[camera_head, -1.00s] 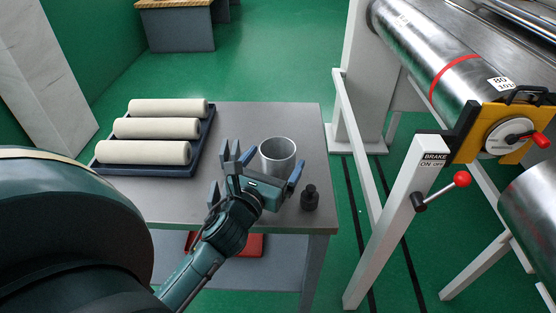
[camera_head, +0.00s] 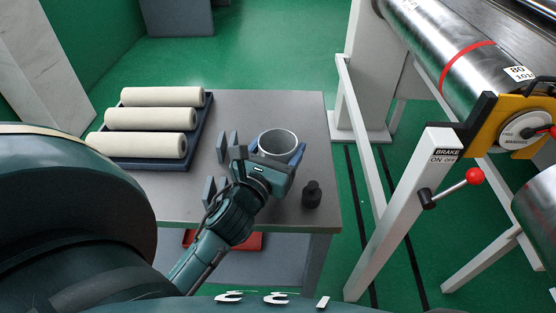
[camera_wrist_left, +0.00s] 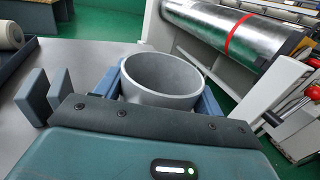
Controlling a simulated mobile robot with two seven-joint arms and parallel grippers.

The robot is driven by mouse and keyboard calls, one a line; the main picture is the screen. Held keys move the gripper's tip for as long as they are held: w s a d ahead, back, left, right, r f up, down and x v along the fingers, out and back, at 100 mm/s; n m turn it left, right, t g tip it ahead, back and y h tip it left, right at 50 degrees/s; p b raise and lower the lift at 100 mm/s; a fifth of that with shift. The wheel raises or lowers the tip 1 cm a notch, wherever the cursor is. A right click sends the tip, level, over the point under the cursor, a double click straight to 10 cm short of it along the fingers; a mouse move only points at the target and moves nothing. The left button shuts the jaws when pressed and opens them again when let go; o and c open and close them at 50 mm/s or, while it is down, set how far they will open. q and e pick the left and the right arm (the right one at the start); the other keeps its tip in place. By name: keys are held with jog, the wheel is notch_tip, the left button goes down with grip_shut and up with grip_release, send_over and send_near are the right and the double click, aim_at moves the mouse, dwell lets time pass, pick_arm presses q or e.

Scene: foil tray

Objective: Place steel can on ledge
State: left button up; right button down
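The steel can (camera_head: 278,141) is an open-topped grey cylinder standing upright on the grey table (camera_head: 258,105). It also shows in the left wrist view (camera_wrist_left: 164,75), between the blue fingers of my left gripper. My left gripper (camera_head: 277,154) reaches in from the near side, with one finger on each side of the can. The fingers lie close along its walls; I cannot tell whether they press on it. The hand hides the can's lower part in the head view. My right gripper is not in view. I cannot tell which surface is the ledge.
Several upright grey posts (camera_head: 221,147) stand left of the hand. A dark tray (camera_head: 203,124) with cream rollers (camera_head: 150,118) lies farther left. A small black bottle (camera_head: 312,195) stands right of the hand. A white frame with a red-knobbed brake lever (camera_head: 474,177) is farther right.

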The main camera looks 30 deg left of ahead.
pick_arm(q)
jog(key=c, duration=0.7)
